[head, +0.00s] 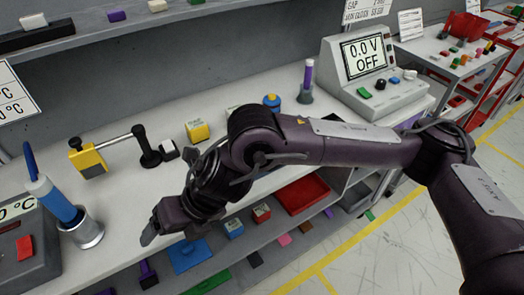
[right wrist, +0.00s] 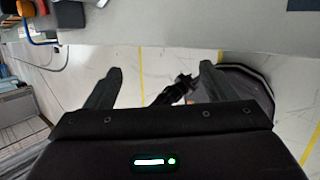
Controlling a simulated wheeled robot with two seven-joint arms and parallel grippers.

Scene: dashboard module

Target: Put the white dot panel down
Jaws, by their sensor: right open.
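I cannot make out a white dot panel in either view. My right gripper (head: 158,228) is over the front edge of the white workbench (head: 118,190), at the left end of my dark purple arm. In the right wrist view its two fingers (right wrist: 160,72) are spread apart with nothing held between them. The pale floor shows through the gap. My right arm hides part of the bench behind it. My left gripper does not show in the head view.
A yellow block (head: 198,132), a yellow-black clamp (head: 90,160) and a blue iron in a stand (head: 58,203) are on the bench. A meter (head: 375,75) stands at the back right. A lower shelf holds a red tray (head: 303,194) and several small boxes.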

